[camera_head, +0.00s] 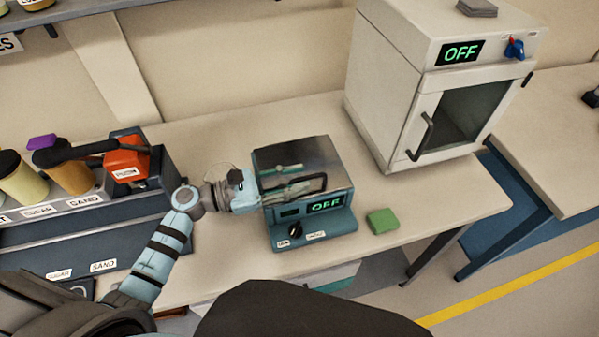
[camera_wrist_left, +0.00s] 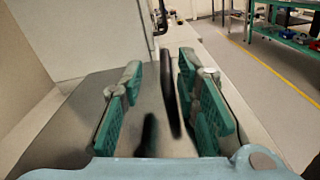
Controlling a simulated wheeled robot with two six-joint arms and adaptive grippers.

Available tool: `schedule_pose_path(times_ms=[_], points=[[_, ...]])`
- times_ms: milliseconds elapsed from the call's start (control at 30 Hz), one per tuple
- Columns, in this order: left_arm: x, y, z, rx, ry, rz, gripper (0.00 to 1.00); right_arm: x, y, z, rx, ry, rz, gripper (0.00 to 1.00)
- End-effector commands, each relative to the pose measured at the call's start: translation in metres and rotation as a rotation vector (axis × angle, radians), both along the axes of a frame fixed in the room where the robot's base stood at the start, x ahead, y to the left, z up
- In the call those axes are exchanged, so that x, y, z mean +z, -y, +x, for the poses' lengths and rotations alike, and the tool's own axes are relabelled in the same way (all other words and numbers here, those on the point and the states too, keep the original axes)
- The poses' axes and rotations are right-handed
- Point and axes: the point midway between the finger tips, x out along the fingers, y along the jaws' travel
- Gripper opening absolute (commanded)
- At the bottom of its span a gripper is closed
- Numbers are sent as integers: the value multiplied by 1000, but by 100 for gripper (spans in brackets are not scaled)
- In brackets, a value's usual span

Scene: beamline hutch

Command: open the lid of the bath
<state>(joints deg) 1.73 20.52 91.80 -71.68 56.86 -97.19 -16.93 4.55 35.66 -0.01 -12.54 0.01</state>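The bath (camera_head: 342,202) is a teal box on the bench with a shiny metal lid (camera_head: 312,151), which looks shut. Its front display reads OFF, above a black knob (camera_head: 295,229). A black bar handle (camera_head: 318,182) is on the lid, near the front. My left gripper (camera_head: 297,178) reaches over the lid from the left, its fingers at the handle. In the left wrist view the gripper (camera_wrist_left: 160,68) is open, and the dark handle (camera_wrist_left: 173,85) stands between its teal fingers, apart from both. My right gripper is not in view.
A green sponge (camera_head: 382,220) lies right of the bath. A white oven (camera_head: 390,90) reading OFF stands behind it to the right. A rack (camera_head: 168,172) with jars and an orange-red block is at left. Bare bench (camera_head: 440,200) lies at the right.

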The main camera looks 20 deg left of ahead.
Motion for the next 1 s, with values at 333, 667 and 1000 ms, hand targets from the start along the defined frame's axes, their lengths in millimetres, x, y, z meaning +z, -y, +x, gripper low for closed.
schedule_pose_path(times_ms=[333, 667, 1000], points=[[0, 12, 7, -1, -1, 0, 29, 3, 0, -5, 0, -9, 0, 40], [0, 11, 7, 0, 0, 0, 0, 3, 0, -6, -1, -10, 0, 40], [2, 11, 8, 0, -2, -2, 0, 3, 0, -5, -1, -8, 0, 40]])
